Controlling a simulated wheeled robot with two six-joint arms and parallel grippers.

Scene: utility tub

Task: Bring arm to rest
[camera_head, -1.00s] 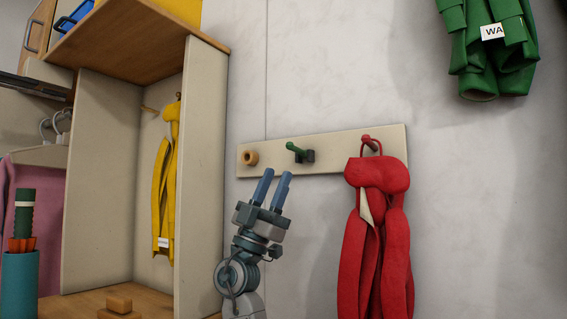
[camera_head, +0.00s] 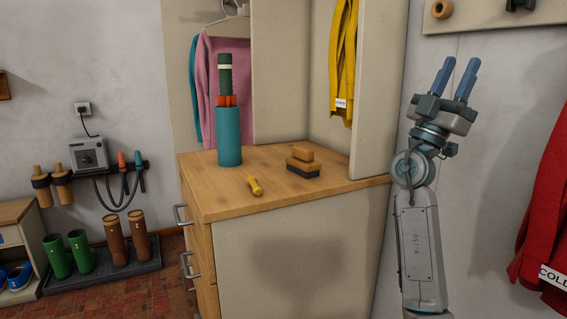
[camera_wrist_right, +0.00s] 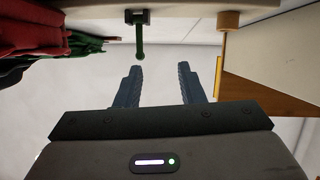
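My right gripper (camera_head: 457,80) is raised with its fingers pointing up, in front of the pale wall at the right of the head view. Its two blue fingers are apart with nothing between them. In the right wrist view the gripper (camera_wrist_right: 158,85) is also open and empty, with a green hook (camera_wrist_right: 139,38) ahead of its fingertips and apart from them. My left gripper is not in view.
A peg rail (camera_head: 480,20) is above and right of the gripper. Red garments (camera_head: 545,215) hang at the far right.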

